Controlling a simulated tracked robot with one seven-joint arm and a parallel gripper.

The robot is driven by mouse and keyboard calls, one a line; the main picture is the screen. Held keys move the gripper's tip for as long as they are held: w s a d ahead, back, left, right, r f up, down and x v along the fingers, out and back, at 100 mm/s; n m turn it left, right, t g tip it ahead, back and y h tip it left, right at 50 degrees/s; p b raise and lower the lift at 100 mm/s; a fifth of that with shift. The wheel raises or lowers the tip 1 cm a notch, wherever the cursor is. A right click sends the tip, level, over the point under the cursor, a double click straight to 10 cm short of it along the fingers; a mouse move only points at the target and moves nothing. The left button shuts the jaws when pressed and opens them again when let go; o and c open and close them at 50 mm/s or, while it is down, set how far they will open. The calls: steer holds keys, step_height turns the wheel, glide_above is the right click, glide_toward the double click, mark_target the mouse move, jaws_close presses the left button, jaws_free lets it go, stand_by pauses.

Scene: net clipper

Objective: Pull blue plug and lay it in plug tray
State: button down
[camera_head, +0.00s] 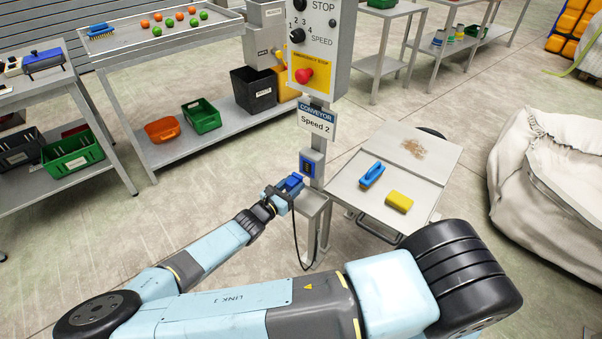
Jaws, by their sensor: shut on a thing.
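My gripper (283,193) is shut on the blue plug (291,182), just left of the post below the conveyor control box. The plug's far end is close to the blue socket box (311,164) on the post. I cannot tell whether any of it still sits in the socket. A black cable (296,238) hangs below the plug. A small grey stand with a flat top (314,204) is right of the gripper, below the socket; it may be the plug tray. Its top looks bare where visible.
The conveyor control box (318,40) and Speed 2 sign (317,122) stand above. A steel cart (418,183) with a blue brush (372,174) and yellow sponge (399,201) is to the right. A white bulk bag (550,170) stands farther right.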

glide_above(301, 204)
steer(key=v, duration=0.5)
step_height(301, 204, down, 8)
stand_by(0.6)
steer(key=shift+w+d, duration=0.1)
steer(key=shift+w, duration=0.05)
steer(key=shift+w+d, duration=0.1)
steer(key=shift+w, duration=0.05)
steer(key=shift+x, duration=2.3)
steer(key=shift+f, duration=1.35)
stand_by(0.9)
steer(key=c, duration=0.5)
jaws_free()
steer(key=shift+c, duration=0.2)
